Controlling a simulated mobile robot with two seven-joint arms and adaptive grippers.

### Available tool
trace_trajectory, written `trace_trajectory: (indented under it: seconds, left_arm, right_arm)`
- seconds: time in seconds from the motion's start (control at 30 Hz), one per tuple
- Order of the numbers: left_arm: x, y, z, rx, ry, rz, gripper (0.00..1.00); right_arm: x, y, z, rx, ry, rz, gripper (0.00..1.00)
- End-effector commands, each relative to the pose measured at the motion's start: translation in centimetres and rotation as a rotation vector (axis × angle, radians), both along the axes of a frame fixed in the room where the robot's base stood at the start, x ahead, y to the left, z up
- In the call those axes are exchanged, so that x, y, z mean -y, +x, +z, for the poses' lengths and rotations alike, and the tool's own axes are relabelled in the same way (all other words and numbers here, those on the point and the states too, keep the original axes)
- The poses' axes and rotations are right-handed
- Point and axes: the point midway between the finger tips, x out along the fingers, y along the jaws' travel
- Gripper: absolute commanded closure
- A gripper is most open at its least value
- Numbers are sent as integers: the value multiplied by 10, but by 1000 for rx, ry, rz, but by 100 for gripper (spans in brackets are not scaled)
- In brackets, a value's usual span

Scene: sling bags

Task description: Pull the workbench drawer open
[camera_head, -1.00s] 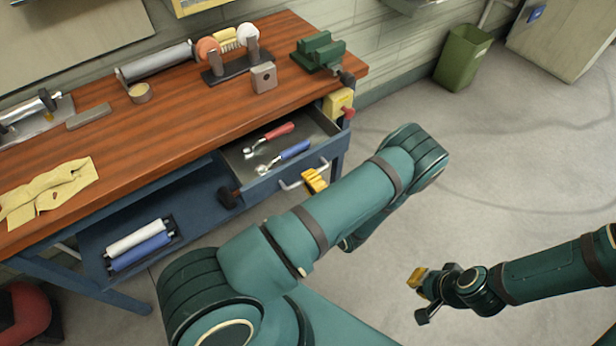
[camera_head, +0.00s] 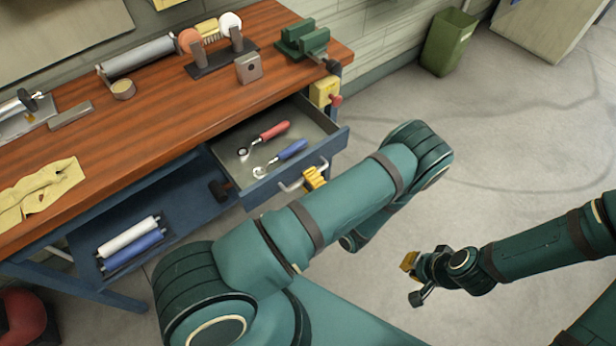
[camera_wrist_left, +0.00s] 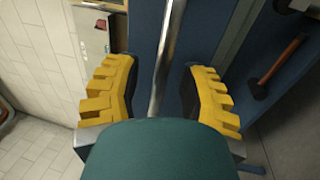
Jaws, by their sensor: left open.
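The blue workbench drawer (camera_head: 325,148) stands pulled well out from under the wooden top, with a red-handled tool (camera_head: 265,137) and a blue-handled tool (camera_head: 283,156) inside. Its metal bar handle (camera_head: 291,186) is on the front. My left gripper (camera_head: 314,178) is at the handle, partly hidden by my own arm. In the left wrist view, the handle bar (camera_wrist_left: 168,50) runs between the two yellow fingers (camera_wrist_left: 158,92), with gaps on both sides. The left gripper is open around it. My right gripper (camera_head: 413,280) is apart from the bench, over the floor, with its fingers spread and empty.
The workbench top (camera_head: 150,125) carries a green vise (camera_head: 303,40), a roller stand and a yellow cloth (camera_head: 40,192). Rolls (camera_head: 130,243) and a dark-headed hammer (camera_head: 219,190) lie on the lower shelf. A green bin (camera_head: 449,42) stands behind; the floor at right is clear.

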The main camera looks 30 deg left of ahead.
Motion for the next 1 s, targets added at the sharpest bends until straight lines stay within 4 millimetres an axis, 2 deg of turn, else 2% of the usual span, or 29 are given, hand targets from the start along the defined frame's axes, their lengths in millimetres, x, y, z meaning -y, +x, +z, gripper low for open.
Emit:
trace_trajectory:
  seconds: [0.17,0.5,0.7,1.0]
  left_arm:
    - [15,-5,-3,-1,-1,-3,59]
    - [60,-24,-13,0,-1,-3,59]
    - [68,-28,-15,0,0,0,59]
    - [68,-28,-15,0,0,0,59]
  right_arm:
    - [0,0,0,0,0,0,100]
    - [0,0,0,0,0,0,100]
    - [0,0,0,0,0,0,100]
    - [0,0,0,0,0,0,100]
